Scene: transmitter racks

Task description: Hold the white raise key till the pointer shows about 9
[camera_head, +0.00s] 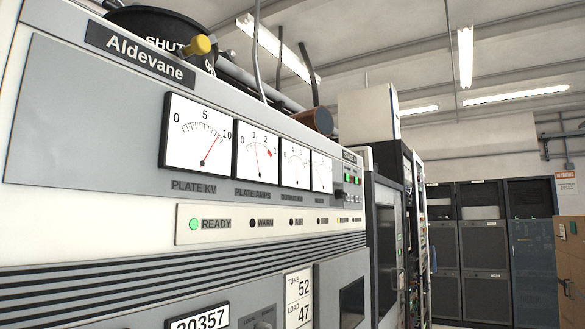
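The plate kV meter (197,135) is a white dial marked 0, 5 and 10 on the grey front of the Aldevane cabinet. Its red pointer (211,151) leans right, between 5 and 10 and closer to 10. A small dark control panel (349,179) to the right of the meters has a green and a red light with small pale keys (348,197) below them. I cannot tell which of these, if any, is the white raise key. My gripper does not show in this view.
Three more meters (257,153) stand in the row. A white strip below has a lit green READY lamp (194,224). Dark racks (485,250) stand at the back, and a cardboard-brown box (571,262) at the right.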

